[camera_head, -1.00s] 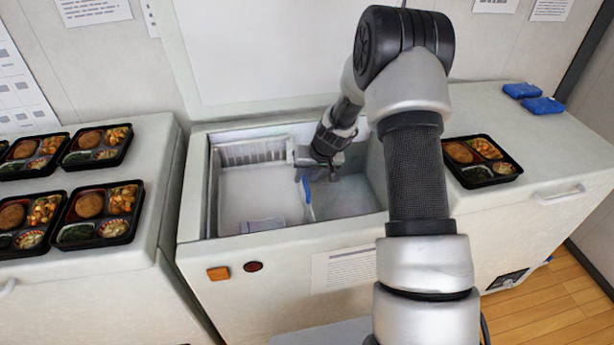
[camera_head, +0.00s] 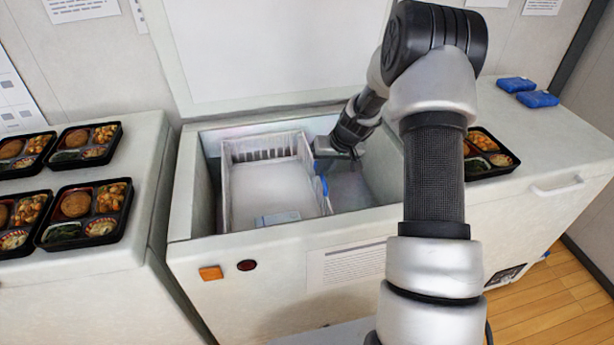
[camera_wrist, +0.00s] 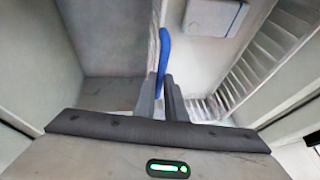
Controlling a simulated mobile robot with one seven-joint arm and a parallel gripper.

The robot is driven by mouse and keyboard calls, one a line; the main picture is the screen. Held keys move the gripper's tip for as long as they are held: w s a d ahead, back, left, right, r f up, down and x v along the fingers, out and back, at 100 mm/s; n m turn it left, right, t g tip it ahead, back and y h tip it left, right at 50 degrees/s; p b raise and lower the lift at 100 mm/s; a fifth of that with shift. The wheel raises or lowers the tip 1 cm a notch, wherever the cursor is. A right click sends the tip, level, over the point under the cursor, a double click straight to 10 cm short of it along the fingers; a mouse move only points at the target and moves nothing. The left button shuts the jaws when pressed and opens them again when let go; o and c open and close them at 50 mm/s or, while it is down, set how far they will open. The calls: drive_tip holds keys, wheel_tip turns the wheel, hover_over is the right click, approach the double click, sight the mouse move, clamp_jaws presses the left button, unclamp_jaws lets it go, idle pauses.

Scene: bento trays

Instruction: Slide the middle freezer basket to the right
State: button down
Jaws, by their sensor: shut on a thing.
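The white basket (camera_head: 228,190) sits inside the open chest freezer (camera_head: 182,200), with a gap between it and the freezer's left wall. It has a wire back side and a blue handle (camera_head: 323,184) on its right side. My gripper (camera_head: 325,160) reaches down into the freezer at that right side. In the wrist view the fingers (camera_wrist: 160,98) are closed around the blue handle (camera_wrist: 164,55). The basket's slatted side (camera_wrist: 245,70) shows at the right of that view. The fingertips are small and partly hidden in the head view.
A pale box (camera_head: 278,218) lies in the front of the basket. Free floor (camera_head: 360,185) shows right of the basket. Bento trays (camera_head: 85,212) stand on the left counter. Another tray (camera_head: 488,152) and blue packs (camera_head: 537,99) are on the right top.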

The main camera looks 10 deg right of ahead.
drive_tip(key=d+b, duration=0.3)
drive_tip(key=d, duration=1.7)
drive_tip(key=shift+d+b, duration=0.4)
drive_tip(key=c, duration=1.8)
unclamp_jaws()
drive_tip(key=p+v, duration=0.2)
drive_tip(key=v, duration=1.5)
drive_tip(key=shift+r, duration=0.25)
